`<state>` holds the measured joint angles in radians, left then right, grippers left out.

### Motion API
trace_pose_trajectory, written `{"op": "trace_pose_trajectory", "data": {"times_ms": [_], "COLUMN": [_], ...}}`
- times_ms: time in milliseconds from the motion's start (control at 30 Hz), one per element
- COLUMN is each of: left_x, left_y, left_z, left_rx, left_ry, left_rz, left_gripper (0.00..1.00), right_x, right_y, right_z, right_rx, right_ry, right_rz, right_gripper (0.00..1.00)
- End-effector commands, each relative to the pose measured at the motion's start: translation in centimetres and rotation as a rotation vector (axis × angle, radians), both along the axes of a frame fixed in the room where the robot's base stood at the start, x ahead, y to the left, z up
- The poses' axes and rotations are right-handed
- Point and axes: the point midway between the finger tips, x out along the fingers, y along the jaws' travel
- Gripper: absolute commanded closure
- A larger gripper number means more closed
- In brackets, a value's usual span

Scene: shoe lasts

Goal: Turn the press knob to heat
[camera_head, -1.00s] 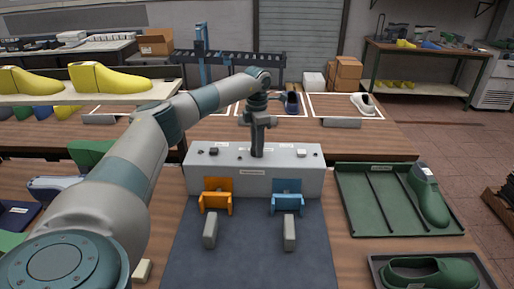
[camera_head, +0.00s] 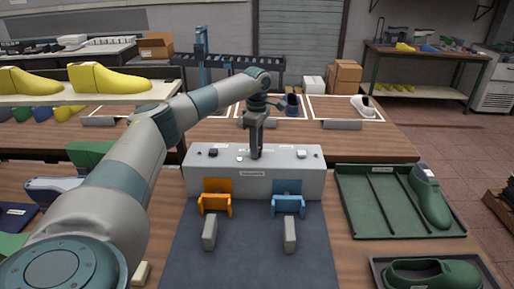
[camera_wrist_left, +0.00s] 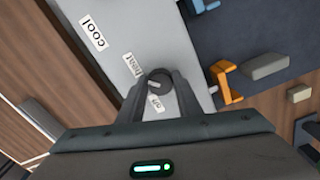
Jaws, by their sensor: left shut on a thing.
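The press (camera_head: 305,178) is a grey box at the back of a dark mat, with an orange fixture (camera_head: 215,203) and a blue fixture (camera_head: 288,204) in front. Its round dark knob (camera_wrist_left: 161,79) shows in the left wrist view, between my fingers. Labels lie around the knob: "cool" (camera_wrist_left: 93,31), one that seems to read "heat" (camera_wrist_left: 133,64), and "off" (camera_wrist_left: 155,103). My left gripper (camera_head: 256,155) points down on the press top and is shut on the knob. In the head view the gripper hides the knob. I cannot tell which label the knob points to.
A green tray (camera_head: 362,220) with a green shoe last (camera_head: 428,195) stands right of the mat. Another green last (camera_head: 430,272) lies in a front tray. Yellow lasts (camera_head: 108,77) stand on a shelf at left. The mat front (camera_head: 250,265) is clear.

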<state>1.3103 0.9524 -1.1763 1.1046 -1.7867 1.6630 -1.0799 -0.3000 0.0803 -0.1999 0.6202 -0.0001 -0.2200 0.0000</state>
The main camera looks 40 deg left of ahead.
Motion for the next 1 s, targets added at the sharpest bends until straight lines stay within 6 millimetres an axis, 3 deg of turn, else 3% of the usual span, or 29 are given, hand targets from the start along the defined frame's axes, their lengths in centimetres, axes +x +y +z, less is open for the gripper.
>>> {"op": "trace_pose_trajectory", "data": {"times_ms": [400, 433, 500, 1000], "left_x": [0.09, 0.09, 0.08, 0.09], "left_y": [0.04, 0.04, 0.03, -0.01], "left_z": [0.22, 0.22, 0.2, 0.92], "left_rx": [0.0, 0.0, 0.001, 0.0], "left_ry": [-0.005, -0.005, -0.004, -0.002], "left_rz": [-0.009, -0.008, -0.008, -0.008], "left_gripper": [0.91, 0.62, 0.5, 0.5], "right_x": [0.0, 0.0, 0.0, 0.01], "right_y": [0.07, 0.07, 0.08, 0.09], "right_z": [0.01, 0.01, 0.01, -0.38], "right_rx": [0.001, 0.001, 0.001, 0.001], "right_ry": [0.0, 0.0, 0.0, 0.0], "right_rz": [0.0, 0.0, 0.0, 0.0], "right_gripper": [0.69, 0.69, 0.69, 0.69]}}
